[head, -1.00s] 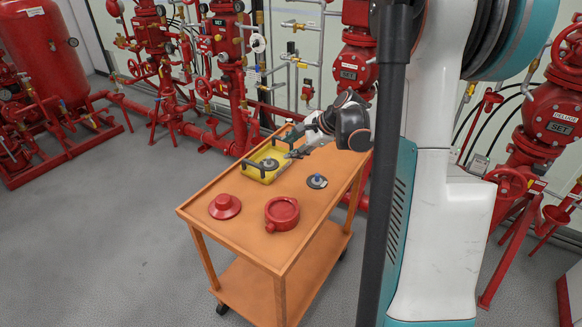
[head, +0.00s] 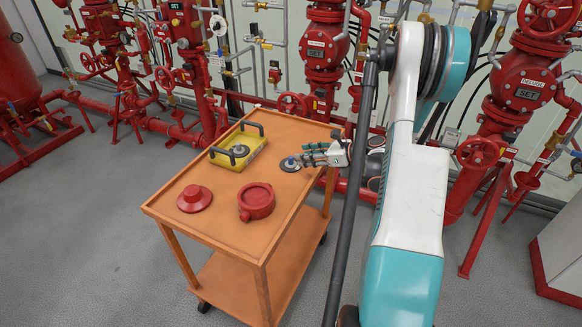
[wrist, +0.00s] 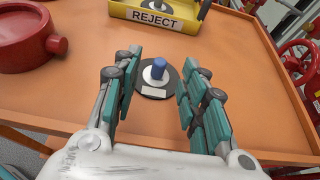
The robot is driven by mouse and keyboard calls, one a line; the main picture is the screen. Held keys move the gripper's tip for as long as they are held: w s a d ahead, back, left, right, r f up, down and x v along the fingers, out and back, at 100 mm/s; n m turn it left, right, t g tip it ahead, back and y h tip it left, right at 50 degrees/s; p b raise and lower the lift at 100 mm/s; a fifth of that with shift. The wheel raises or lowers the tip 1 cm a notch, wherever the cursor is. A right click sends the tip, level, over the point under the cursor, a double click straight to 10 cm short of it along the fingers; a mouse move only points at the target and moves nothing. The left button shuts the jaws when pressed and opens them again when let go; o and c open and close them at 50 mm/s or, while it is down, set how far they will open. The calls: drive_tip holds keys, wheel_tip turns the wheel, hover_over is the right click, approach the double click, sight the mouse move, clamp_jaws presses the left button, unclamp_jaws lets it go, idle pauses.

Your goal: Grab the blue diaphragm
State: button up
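The blue diaphragm is a dark disc with a blue knob on top (wrist: 157,72) and a white label at its front edge. It lies flat on the orange cart top and also shows in the head view (head: 290,164), partly covered by my gripper. My gripper (wrist: 158,82) is open, with its teal-padded fingers to the left and right of the diaphragm in the wrist view. Nothing is between the pads except the view of the disc. I cannot tell whether the fingers touch it. In the head view my gripper (head: 303,160) reaches in from the right.
The orange cart (head: 240,227) also holds a yellow REJECT tray (head: 256,157) with a dark disc in it, a red flanged cap (head: 194,199) and a red round housing (head: 256,201). Red valves and pipes stand behind.

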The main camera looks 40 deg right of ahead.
sight(292, 157)
drive_tip(key=shift+x, duration=1.1)
drive_tip(key=b+x, duration=0.1)
drive_tip(key=x, duration=0.1)
drive_tip(key=f+b+x, duration=0.1)
drive_tip(key=b+x, duration=0.1)
drive_tip(key=shift+w+d, duration=0.1)
drive_tip(key=shift+w, duration=0.05)
drive_tip(key=shift+w+f, duration=0.1)
drive_tip(key=shift+w, duration=0.15)
clamp_jaws()
